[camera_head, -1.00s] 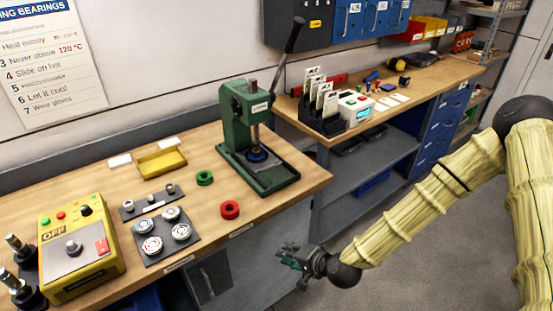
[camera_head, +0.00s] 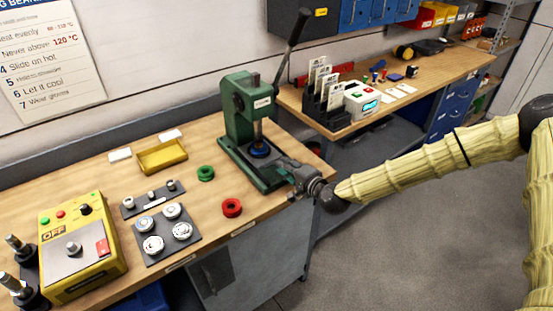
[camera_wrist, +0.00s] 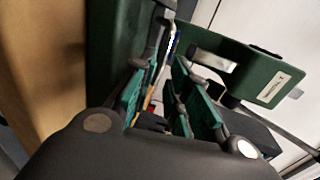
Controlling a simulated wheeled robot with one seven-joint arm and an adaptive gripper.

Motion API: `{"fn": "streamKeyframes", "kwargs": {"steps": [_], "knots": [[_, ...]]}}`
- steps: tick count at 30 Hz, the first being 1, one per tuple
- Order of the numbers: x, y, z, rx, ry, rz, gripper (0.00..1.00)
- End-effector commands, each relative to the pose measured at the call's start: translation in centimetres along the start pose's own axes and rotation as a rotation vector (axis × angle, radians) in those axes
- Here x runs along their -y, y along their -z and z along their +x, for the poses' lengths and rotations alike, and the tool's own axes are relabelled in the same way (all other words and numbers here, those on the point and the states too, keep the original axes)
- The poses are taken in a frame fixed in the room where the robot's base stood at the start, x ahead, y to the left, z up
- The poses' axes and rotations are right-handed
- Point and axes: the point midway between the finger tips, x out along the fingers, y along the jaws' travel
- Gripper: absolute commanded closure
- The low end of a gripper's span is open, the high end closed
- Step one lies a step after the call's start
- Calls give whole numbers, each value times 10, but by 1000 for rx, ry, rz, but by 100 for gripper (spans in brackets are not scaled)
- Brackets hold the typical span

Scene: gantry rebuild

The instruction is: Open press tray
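The green arbor press (camera_head: 240,105) stands at the right end of the near workbench. Its green base tray (camera_head: 232,160) reaches toward the bench's front edge, with a dark and blue round piece (camera_head: 259,149) under the ram. My gripper (camera_head: 284,163) is at the front right part of this base, its fingers pointing at the press. Whether it touches the base cannot be told. In the wrist view, the teal-padded fingers of my gripper (camera_wrist: 165,95) stand apart, with no held thing clear between them. The green press body (camera_wrist: 255,75) fills much of that view.
A red ring (camera_head: 232,208) and a green ring (camera_head: 205,173) lie left of the press. A yellow tray (camera_head: 162,157), a dark plate of bearings (camera_head: 150,262) and a yellow control box (camera_head: 75,250) are further left. A second bench (camera_head: 430,85) stands behind right.

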Motion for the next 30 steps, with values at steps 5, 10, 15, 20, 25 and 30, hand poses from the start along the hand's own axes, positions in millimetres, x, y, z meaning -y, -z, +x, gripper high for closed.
{"fn": "streamKeyframes", "kwargs": {"steps": [5, 10, 15, 20, 25, 30], "knots": [[3, -2, 27, 2, 1, -1, 83], [1, -2, 44, 3, 0, -2, 83], [1, -2, 50, 3, 0, -1, 83], [0, -2, 51, 3, 0, -1, 83], [0, -2, 51, 3, 0, -1, 95], [0, -2, 50, 3, 0, -1, 100]]}}
